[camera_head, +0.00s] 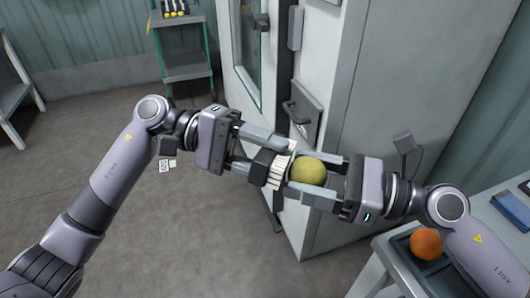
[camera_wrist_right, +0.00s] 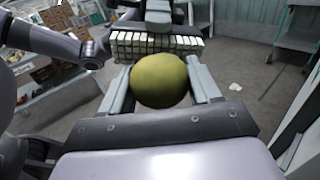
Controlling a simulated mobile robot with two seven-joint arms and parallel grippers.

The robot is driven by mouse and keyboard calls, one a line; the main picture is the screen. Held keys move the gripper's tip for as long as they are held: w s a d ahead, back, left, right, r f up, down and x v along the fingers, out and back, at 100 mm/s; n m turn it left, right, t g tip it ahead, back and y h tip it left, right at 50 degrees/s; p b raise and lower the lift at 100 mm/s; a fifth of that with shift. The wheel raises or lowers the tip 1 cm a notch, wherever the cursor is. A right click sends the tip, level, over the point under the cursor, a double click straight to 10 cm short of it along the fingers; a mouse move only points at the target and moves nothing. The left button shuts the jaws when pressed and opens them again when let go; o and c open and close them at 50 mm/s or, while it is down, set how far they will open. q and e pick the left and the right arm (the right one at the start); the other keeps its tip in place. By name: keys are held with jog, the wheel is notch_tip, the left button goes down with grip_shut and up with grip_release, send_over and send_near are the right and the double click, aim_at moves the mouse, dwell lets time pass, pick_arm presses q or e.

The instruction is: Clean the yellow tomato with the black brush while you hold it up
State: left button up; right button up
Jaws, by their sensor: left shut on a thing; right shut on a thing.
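The yellow tomato (camera_head: 308,171) is held up in the air between the fingers of my right gripper (camera_head: 312,178). It also fills the middle of the right wrist view (camera_wrist_right: 160,80). My left gripper (camera_head: 258,155) is shut on the black brush (camera_head: 262,163), whose dark body sits between its fingers. The brush's pale bristles (camera_head: 279,171) face the tomato from its left side. In the right wrist view the bristle rows (camera_wrist_right: 157,43) stand just beyond the tomato. Bristles and tomato look very close; I cannot tell for sure whether they touch.
An orange tomato (camera_head: 427,243) sits in a dark tray (camera_head: 403,247) on the table at right, under my right arm. A blue flat object (camera_head: 512,208) lies farther along it. A grey cabinet (camera_head: 375,110) stands just behind the grippers. A green-framed stand (camera_head: 188,72) is at the back.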

pick_arm(q)
jog(key=shift+f, duration=1.55)
jog(key=shift+d, duration=0.1)
jog(key=shift+s, duration=0.1)
jog(key=shift+r, duration=1.7)
jog(key=shift+f, duration=0.15)
jog(key=shift+f, duration=1.55)
jog(key=shift+r, duration=0.1)
